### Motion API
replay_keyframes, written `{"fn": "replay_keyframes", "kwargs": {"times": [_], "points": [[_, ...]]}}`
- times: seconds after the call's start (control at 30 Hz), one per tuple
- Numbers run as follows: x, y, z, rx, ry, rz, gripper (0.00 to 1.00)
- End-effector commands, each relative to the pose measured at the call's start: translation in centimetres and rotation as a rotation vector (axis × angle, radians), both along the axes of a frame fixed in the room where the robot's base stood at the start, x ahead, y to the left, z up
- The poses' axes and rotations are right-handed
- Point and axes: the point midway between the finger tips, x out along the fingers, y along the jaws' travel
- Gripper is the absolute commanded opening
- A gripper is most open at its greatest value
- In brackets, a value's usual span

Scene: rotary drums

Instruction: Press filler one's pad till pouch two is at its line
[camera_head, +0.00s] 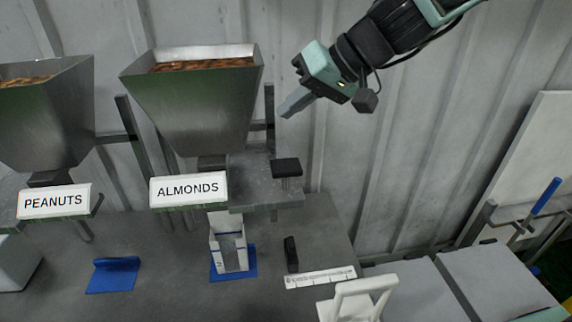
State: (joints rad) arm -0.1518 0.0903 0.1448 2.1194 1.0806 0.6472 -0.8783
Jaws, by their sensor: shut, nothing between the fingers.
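A metal hopper labelled ALMONDS (200,105) stands centre left, filled with brown nuts. A black pad (287,168) sits on the shelf at the right of its spout. My gripper (286,110) is shut and empty, above the pad and apart from it, its fingers pointing down and left. An open white pouch (229,250) with blue line marks stands upright under the ALMONDS spout. Its fill level is too small to tell. A second hopper labelled PEANUTS (45,120) is at the left, also holding nuts. I see no numbers on the fillers or pouch.
The pouch stands on a blue mat (218,275); another blue piece (113,274) lies left under no pouch. A small black block (291,254), a white ruled strip (320,277) and a white stand (358,298) are at the right. The corrugated wall is behind.

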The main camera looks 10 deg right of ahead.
Motion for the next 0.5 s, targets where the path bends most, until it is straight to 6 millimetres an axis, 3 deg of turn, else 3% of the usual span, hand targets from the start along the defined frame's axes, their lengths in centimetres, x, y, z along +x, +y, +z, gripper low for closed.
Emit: {"fn": "replay_keyframes", "kwargs": {"times": [0.5], "points": [[0.0,0.0,-6.8,0.0,0.001,0.0,0.0]]}}
